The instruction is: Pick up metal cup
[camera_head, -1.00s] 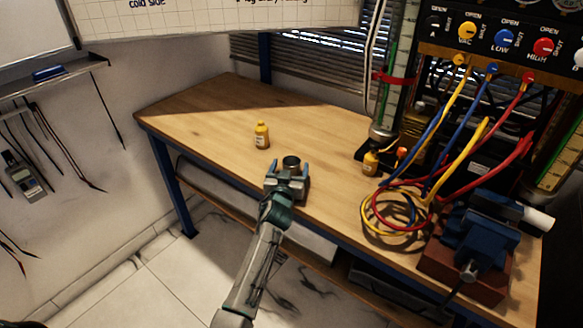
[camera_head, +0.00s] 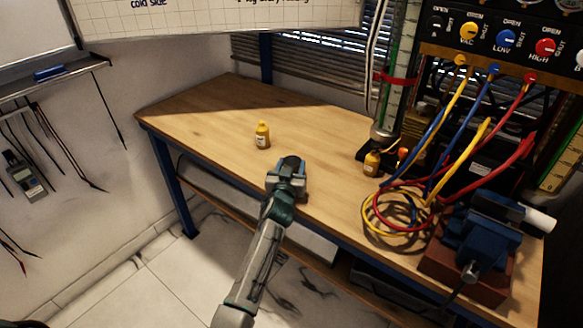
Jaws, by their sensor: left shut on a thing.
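The metal cup (camera_head: 291,162) is a small dark grey cup near the front edge of the wooden bench, in the middle of the head view. My left gripper (camera_head: 288,170) is shut on it, with the fingers at its sides. The gripper and wrist hide most of the cup, so only its upper part shows. I cannot tell whether it touches the bench top. My right gripper is not in the view.
A yellow bottle (camera_head: 262,135) stands on the bench (camera_head: 205,115) behind and left of the cup. A blue vise (camera_head: 480,235) sits at the right front. The bench's left part is clear.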

